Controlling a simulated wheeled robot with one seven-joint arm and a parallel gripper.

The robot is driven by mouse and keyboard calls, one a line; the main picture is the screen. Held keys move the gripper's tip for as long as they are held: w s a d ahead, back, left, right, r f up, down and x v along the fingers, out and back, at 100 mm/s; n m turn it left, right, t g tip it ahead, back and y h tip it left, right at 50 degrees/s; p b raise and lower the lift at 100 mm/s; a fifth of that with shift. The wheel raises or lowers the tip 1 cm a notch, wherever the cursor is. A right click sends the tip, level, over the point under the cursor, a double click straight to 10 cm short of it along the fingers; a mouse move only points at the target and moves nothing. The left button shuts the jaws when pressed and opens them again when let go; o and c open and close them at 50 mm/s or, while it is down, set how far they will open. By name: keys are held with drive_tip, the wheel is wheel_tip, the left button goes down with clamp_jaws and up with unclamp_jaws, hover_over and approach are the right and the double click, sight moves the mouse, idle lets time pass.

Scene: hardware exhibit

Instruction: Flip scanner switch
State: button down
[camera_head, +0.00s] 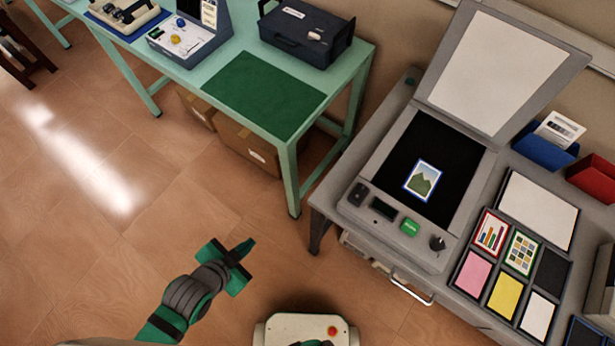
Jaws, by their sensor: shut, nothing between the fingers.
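The scanner (372,222) stands on a grey bench at the right. Its lid (497,75) is raised, and a small picture card (422,181) with green hills lies on its black glass. Along the scanner's front panel are a small black switch (358,194) at the left end, a dark display (383,208), a green button (410,228) and a dark knob (437,243). The switch's position is too small to tell. My green and black gripper (244,249) is shut and empty, over the open floor, left of the scanner and apart from it.
A mint-green table (345,75) at the upper middle carries a green mat (262,94), a dark case (305,32) and a grey-blue device (190,38). Cardboard boxes (245,140) sit under it. Coloured cards (505,295) lie right of the scanner. The floor around my gripper is clear.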

drive_tip(key=w+d+r+m+g, duration=0.2)
drive_tip(key=w+d+r+m, duration=0.2)
drive_tip(key=w+r, duration=0.25)
drive_tip(key=w+d+r+m+g, duration=0.25)
drive_tip(key=w+d+r, duration=0.2)
drive_tip(key=w, duration=0.35)
wheel_tip(320, 180, up, 17)
drive_tip(key=m+g, duration=0.4)
drive_tip(key=m, duration=0.5)
hover_over(357, 195)
drive_tip(key=w+a, duration=0.2)
drive_tip(key=a, duration=0.1)
drive_tip(key=shift+w+a+r, duration=0.1)
drive_tip(key=shift+a+r, duration=0.1)
drive_tip(key=x, duration=0.9)
drive_tip(key=a+x, duration=0.1)
drive_tip(key=x, duration=0.4)
drive_tip(key=shift+w+f, duration=0.15)
drive_tip(key=shift+w, duration=0.1)
